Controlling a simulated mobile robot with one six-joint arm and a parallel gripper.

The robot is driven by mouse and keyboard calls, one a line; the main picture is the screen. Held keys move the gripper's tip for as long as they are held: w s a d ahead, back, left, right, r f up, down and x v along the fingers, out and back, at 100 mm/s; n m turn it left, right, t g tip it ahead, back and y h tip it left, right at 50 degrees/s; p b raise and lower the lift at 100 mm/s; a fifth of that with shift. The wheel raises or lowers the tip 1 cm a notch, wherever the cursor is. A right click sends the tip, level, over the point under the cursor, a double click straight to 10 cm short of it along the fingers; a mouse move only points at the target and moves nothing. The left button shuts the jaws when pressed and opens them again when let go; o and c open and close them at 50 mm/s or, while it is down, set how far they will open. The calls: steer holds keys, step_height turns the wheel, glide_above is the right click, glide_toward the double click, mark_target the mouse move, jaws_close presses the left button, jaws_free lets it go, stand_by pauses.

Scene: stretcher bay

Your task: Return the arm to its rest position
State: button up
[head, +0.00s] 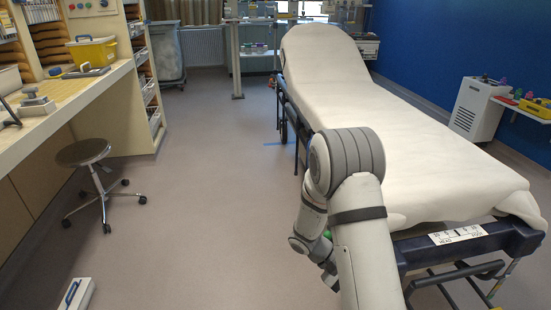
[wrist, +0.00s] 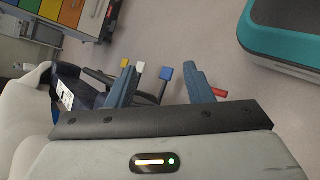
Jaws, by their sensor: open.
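My arm (head: 345,165) is in the foreground of the head view, bent at a grey banded joint, in front of the stretcher's near end. Its lower links run down toward the picture's bottom edge. In the head view my gripper's fingers are hidden or too small to make out. In the wrist view my gripper (wrist: 163,82) shows two blue-grey fingers set wide apart. Nothing is held between them; floor and coloured lever tips show behind.
The white-covered stretcher (head: 400,130) stands close to my arm on the right. A stool (head: 83,152) and workbench (head: 70,95) are at left. Grey floor (head: 210,200) between is mostly clear. In the wrist view a teal-edged dark object (wrist: 278,40) is at upper right, coloured drawers (wrist: 72,12) upper left.

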steer(key=s+a+r+m+t+y+p, duration=0.1)
steer(key=r+p, duration=0.5)
steer(key=r, duration=0.8)
steer(key=s+a+r+m+t+y+p, duration=0.1)
steer(key=s+a+r+t+y+p, duration=0.3)
steer(key=r, duration=1)
steer(key=s+a+r+m+t+y+p, duration=0.1)
steer(key=s+a+r+t+y+p, duration=0.2)
steer(key=r, duration=1.1)
steer(key=s+y+p, duration=0.2)
steer(key=s+p, duration=0.2)
steer(key=p, duration=0.2)
steer(key=shift+s+a+r+m+y, duration=0.15)
steer(key=shift+s+r+m+y, duration=0.15)
steer(key=shift+m, duration=0.1)
steer(key=shift+f, duration=0.1)
